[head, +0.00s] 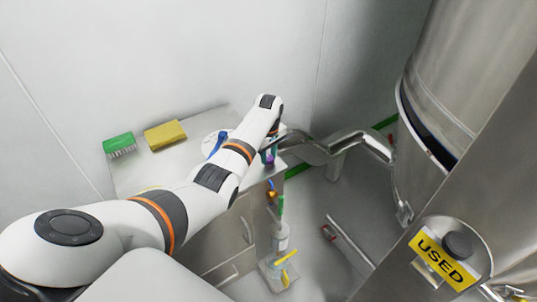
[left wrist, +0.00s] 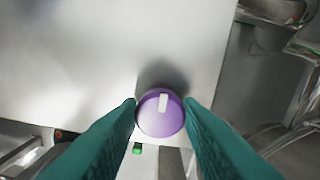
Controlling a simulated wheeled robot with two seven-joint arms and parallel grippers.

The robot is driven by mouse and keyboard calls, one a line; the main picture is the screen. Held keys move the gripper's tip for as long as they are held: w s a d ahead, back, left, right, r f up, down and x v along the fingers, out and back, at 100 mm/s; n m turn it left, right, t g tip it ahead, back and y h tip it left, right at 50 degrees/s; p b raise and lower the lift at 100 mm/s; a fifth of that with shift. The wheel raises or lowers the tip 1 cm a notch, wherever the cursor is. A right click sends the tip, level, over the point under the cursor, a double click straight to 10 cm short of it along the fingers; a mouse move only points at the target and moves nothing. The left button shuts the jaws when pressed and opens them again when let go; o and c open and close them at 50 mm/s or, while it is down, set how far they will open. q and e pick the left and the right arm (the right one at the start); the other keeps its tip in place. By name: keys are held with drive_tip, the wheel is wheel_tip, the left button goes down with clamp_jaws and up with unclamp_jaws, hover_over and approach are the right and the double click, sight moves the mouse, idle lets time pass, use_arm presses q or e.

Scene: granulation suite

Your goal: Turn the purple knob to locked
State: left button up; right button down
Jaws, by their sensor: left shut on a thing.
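The purple knob (left wrist: 152,122) is round, with a white pointer mark on its face that points up and slightly right in the left wrist view. My left gripper (left wrist: 161,108) has its two teal fingers against the left and right sides of the knob, shut on it. In the head view the left arm reaches to the right end of the counter, where the left gripper (head: 269,156) is small and mostly hidden by the wrist. No lock label can be read. My right gripper is not in view.
A steel counter (head: 135,178) holds a green brush (head: 119,144), a yellow sponge (head: 165,135) and a blue-handled thing (head: 217,145). A bottle (head: 280,238) stands below. A large steel vessel (head: 455,100) and a yellow "USED" sign (head: 441,262) fill the right.

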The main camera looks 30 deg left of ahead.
use_arm(q)
drive_tip(key=shift+r, duration=0.1)
drive_tip(key=m+p, duration=0.2)
drive_tip(key=m, duration=0.1)
drive_tip(key=shift+r+m, duration=0.1)
drive_tip(key=shift+m, duration=0.2)
drive_tip(key=m+p, duration=0.2)
drive_tip(key=m, duration=0.3)
drive_tip(key=shift+w, duration=0.1)
drive_tip(key=m, duration=0.5)
drive_tip(key=shift+d+m+p, duration=0.1)
drive_tip(key=shift+m+p, duration=0.25)
drive_tip(key=shift+m, duration=1.75)
drive_tip(key=shift+w, duration=0.1)
drive_tip(key=o, duration=1)
